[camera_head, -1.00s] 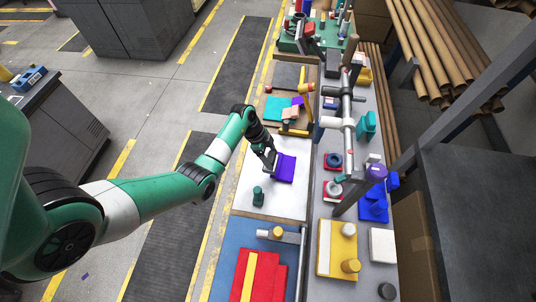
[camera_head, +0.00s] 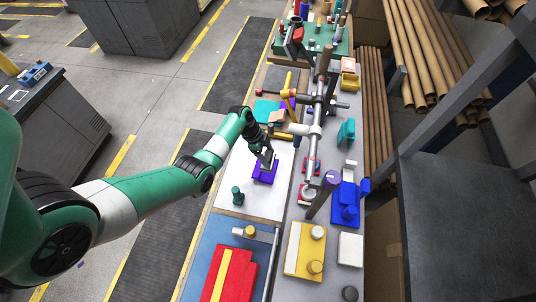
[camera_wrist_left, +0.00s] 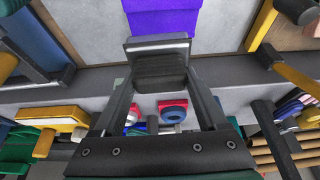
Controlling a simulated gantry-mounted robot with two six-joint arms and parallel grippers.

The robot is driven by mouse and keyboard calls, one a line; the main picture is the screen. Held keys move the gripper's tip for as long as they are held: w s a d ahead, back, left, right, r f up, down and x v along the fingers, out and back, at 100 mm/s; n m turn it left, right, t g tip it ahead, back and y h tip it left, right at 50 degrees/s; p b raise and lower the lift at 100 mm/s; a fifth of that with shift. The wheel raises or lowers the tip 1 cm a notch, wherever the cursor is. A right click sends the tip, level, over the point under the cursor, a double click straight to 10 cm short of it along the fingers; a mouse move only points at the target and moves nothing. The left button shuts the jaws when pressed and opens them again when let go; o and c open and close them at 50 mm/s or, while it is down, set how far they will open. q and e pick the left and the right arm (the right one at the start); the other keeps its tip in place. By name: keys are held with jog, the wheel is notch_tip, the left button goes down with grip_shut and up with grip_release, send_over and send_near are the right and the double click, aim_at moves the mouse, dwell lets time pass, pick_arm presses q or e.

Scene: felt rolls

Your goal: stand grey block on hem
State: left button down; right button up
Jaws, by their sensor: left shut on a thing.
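The purple felt piece (camera_head: 264,174) lies on the white board (camera_head: 232,205) in the head view. In the left wrist view the purple felt (camera_wrist_left: 160,22) is at the top, with a faint line across it that may be the hem's edge. My left gripper (camera_head: 267,160) is over the felt's far part in the head view. It is shut on the grey block (camera_wrist_left: 159,64), which sits between its fingers just in front of the felt's near edge in the wrist view. I cannot tell whether the block touches the felt. My right gripper is not in view.
A small dark green knobbed piece (camera_head: 237,195) stands on the white board near the felt. A grey bar stand (camera_head: 315,135) rises to the right. Red and yellow felt (camera_head: 229,274) lies on a blue mat nearer me. The board is bare around the felt's left side.

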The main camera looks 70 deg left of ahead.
pick_arm(q)
jog(key=shift+f+b, duration=1.15)
jog(key=shift+f, duration=1.05)
jog(key=shift+f, duration=0.35)
jog(key=shift+c, duration=0.2)
grip_release()
jog(key=shift+o, duration=0.2)
jog(key=shift+f, duration=0.1)
jog(key=shift+s, duration=0.1)
jog(key=shift+r, duration=0.5)
jog(key=p+v, duration=0.4)
jog(key=v, duration=0.6)
jog(key=shift+s+r, duration=0.2)
jog(key=shift+r, duration=0.1)
